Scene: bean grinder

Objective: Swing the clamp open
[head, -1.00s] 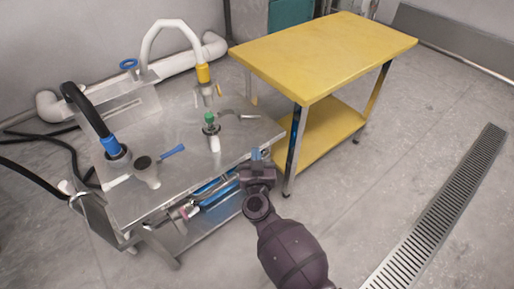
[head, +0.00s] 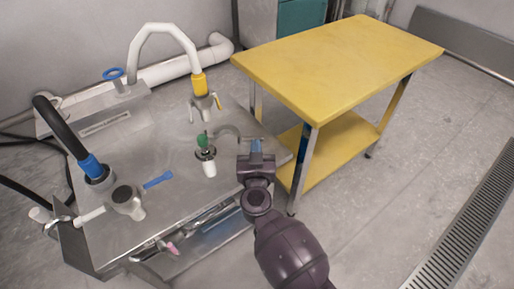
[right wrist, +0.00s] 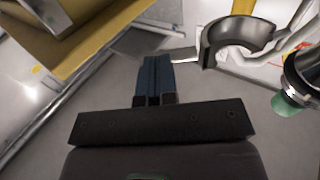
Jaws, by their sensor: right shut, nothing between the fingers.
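The clamp (head: 226,131) is a grey curved metal piece on the steel table, beside an upright green-topped fitting (head: 204,152). In the right wrist view the clamp (right wrist: 236,34) shows as an open, dark-lined curve with a flat tab reaching toward my fingers. My right gripper (head: 256,147) is at the table's right edge, just right of the clamp. In the right wrist view its blue fingers (right wrist: 156,76) are together and empty, close to the tab's end; I cannot tell whether they touch it. My left gripper is not in view.
A yellow table (head: 340,65) stands close on the right.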

